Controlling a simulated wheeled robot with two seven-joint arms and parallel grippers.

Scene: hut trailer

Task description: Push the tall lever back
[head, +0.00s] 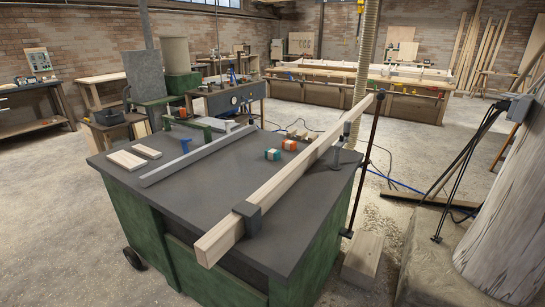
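A tall, thin, dark rod (364,164), which looks like the tall lever, rises at the right edge of the green workbench. It leans a little, with its top to the right of its foot. Its top end is close to the far end of a long pale wooden beam (290,180); I cannot tell if they touch. A dark block (247,216) sits around the beam near its front end. Neither of my grippers is in view, and nothing of mine touches the rod.
The dark benchtop (215,200) holds a long metal bar (198,155), two wooden pieces (127,159) and small orange (289,145) and teal blocks. Thin black rods (462,168) and a pale trunk-like post (505,220) stand at right. Floor is open at left.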

